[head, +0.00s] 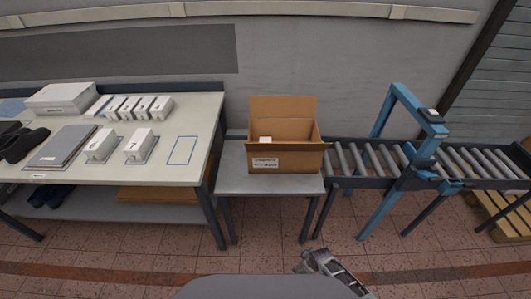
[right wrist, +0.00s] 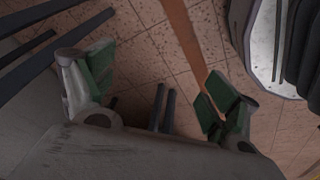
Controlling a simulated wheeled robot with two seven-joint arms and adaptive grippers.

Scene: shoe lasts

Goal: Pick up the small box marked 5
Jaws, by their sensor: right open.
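Several small white boxes (head: 143,106) stand in a row at the back of the worktable. Two more small white boxes stand in front, a left one (head: 101,144) and a right one (head: 139,146), each on an outlined spot. Their marks are too small to read, so I cannot tell which is marked 5. My right gripper (right wrist: 155,95) is open and empty above the floor, its green pads wide apart. It also shows at the bottom of the head view, well away from the boxes. My left gripper is not in view.
The worktable (head: 195,135) has an empty blue outline right of the boxes. A large white box (head: 60,97), grey folder (head: 62,146) and black shoes (head: 22,144) lie left. An open carton (head: 285,162) with something white inside stands on a side table, beside a roller conveyor (head: 365,160).

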